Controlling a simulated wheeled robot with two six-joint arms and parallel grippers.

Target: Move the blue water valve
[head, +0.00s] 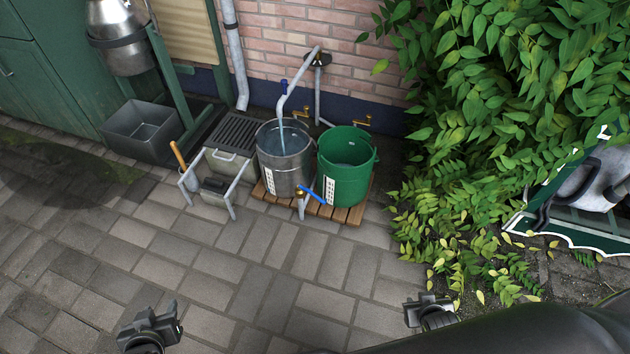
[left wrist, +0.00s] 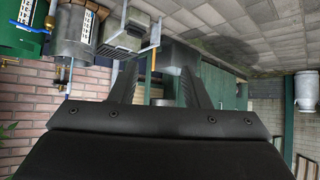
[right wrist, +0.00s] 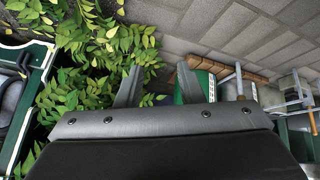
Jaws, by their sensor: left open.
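The blue water valve is a blue lever handle (head: 311,194) on a brass tap atop a short grey post. It stands in front of the metal bucket (head: 284,165) and the green bucket (head: 346,170), on the near side of the wooden slats. My left gripper (head: 150,325) is open and empty at the bottom left of the head view, well short of the valve. My right gripper (head: 429,308) is at the bottom right, also apart from the valve; its fingers stand apart with nothing between them in the right wrist view (right wrist: 158,85).
A bent spout (head: 299,80) with a small blue part pours water into the metal bucket. A grey bin (head: 140,130) and a metal frame (head: 208,185) stand left. Leafy branches (head: 470,150) and a green-and-white board (head: 560,225) fill the right. The paving in front is clear.

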